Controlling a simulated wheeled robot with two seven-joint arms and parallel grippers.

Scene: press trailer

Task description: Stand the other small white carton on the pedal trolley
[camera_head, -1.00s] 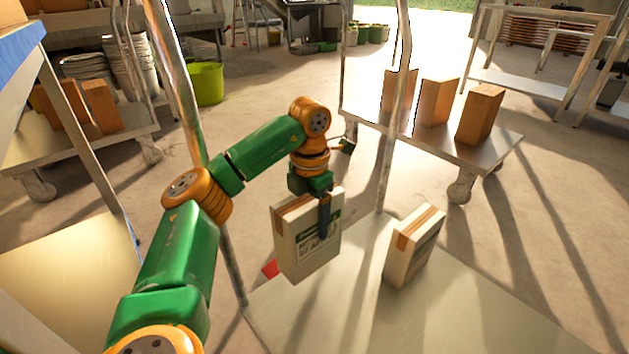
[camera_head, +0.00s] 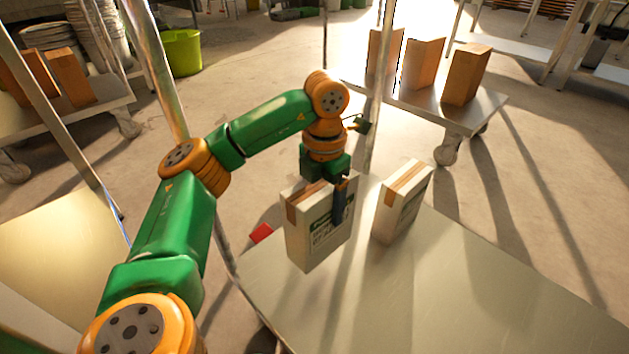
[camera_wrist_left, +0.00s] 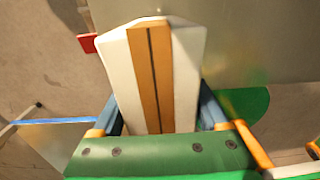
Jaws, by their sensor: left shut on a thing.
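My left gripper (camera_head: 333,203) is shut on a small white carton (camera_head: 312,243) with a brown tape strip and green and black print. It holds the carton upright by the upper part, over the left edge area of the pedal trolley's grey deck (camera_head: 440,285). I cannot tell whether its base touches the deck. In the left wrist view the held carton (camera_wrist_left: 185,75) sits between both fingers. Another white carton (camera_head: 400,203) stands on the deck just to the right, apart from it. The red pedal (camera_head: 261,233) shows beside the deck's left edge. My right gripper is out of view.
A metal upright (camera_head: 373,120) rises close behind the held carton. Another trolley (camera_head: 455,113) with brown cartons stands behind, and one (camera_head: 95,108) with brown cartons at far left. A lime bucket (camera_head: 181,52) is on the floor. The deck's front right is bare.

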